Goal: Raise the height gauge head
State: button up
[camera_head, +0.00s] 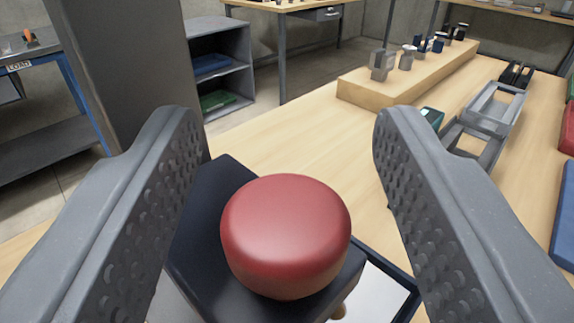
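A rounded red knob or cap (286,236) sits on top of a dark block (205,225) in the lower middle of the head camera view. I cannot tell for sure whether this is the height gauge head. My gripper (284,135) is open, with one grey dimpled finger to the left of the red cap and one to the right. There is visible space between the cap and each finger, and nothing is held. The cap hides much of the dark block and what is below it.
A light wooden bench (310,125) spreads behind and to the right. On it are a wooden riser (360,90) with several small fixtures, grey metal frames (494,108) and a blue item (565,225) at right. A dark column (125,65) stands at left, near a grey shelf (222,62).

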jog(key=shift+f, duration=0.15)
jog(key=shift+s, duration=0.1)
jog(key=shift+s, duration=0.2)
jog(key=s+p, duration=0.2)
jog(key=s, duration=1.1)
jog(key=shift+s, duration=0.1)
jog(key=s+r+g+p, duration=0.1)
jog(key=s+r, duration=0.8)
jog(key=r, duration=0.5)
jog(key=s+r+g+p, duration=0.1)
jog(key=s+r, duration=0.8)
jog(key=r, duration=0.6)
jog(key=shift+d+g, duration=0.2)
jog(key=shift+g, duration=0.1)
